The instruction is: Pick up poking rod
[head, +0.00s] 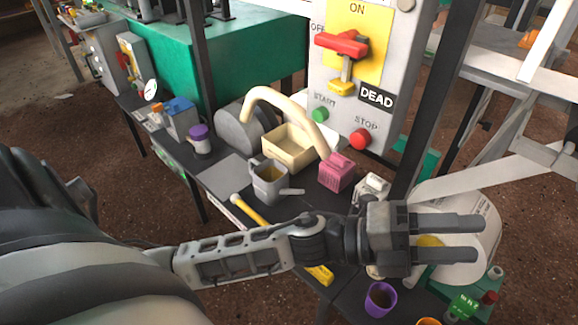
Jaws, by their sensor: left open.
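A yellow rod (249,211), which looks like the poking rod, lies on the dark bench just left of the grey watering can. Its lower part goes out of sight behind my left forearm. A yellow piece (320,275) shows on the other side of the forearm; I cannot tell whether it belongs to the same rod. My left gripper (478,239) is open, its two fingers pointing right in front of a white paper roll. Nothing is seen held between them. It is well to the right of the rod. My right gripper is not in view.
A grey watering can (269,184), a cream tray (289,147) and a pink block (337,173) stand on the bench. The paper roll (462,262) is behind the gripper. A purple cup (380,299) stands below it. A control box (357,110) rises behind.

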